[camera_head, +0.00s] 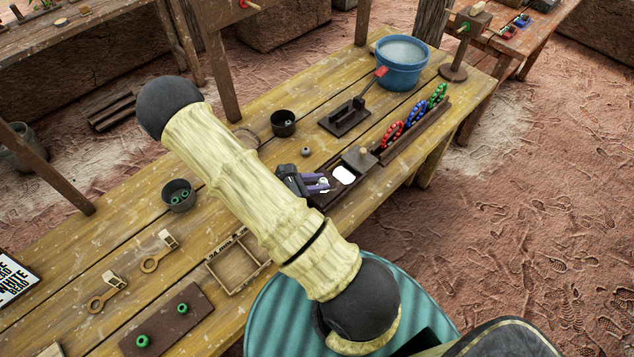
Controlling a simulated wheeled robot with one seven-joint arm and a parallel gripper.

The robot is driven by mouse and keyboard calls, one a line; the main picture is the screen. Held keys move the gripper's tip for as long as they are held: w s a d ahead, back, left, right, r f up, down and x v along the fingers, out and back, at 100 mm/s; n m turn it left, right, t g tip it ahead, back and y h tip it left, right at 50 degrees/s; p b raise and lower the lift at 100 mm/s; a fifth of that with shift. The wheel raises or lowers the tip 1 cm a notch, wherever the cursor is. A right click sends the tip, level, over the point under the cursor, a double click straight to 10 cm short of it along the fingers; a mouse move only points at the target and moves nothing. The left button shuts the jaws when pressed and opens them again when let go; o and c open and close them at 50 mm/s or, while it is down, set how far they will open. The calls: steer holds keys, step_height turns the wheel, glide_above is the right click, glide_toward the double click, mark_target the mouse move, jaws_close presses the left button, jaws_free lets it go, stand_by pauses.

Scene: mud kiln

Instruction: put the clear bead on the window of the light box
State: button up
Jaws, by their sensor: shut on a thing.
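The light box (326,197) is a dark wooden box near the front edge of the table, with a bright white window (344,175) in its top. My gripper (322,184) has purple fingers and is just left of the window, over the light box. It is shut on a small pale thing at its fingertips, which looks like the clear bead (323,181). The bead is tiny here, and I cannot tell its height above the box. My arm hides part of the table behind the gripper.
A small grey bead (306,152) lies behind the light box. A dark block (359,158) stands beside the window. A rack with red, blue and green bead strings (415,128) lies to the right. A dark cup (283,123) and blue bucket (402,70) stand farther back.

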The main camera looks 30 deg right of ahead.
steer(key=shift+f, duration=0.35)
steer(key=shift+f, duration=0.15)
steer(key=o, duration=1)
steer(key=shift+c, duration=0.2)
steer(key=shift+a+r, duration=0.1)
steer(key=shift+r, duration=0.1)
steer(key=b+v, duration=0.1)
steer(key=v, duration=1)
steer(key=shift+a, duration=0.35)
steer(key=shift+r, duration=0.1)
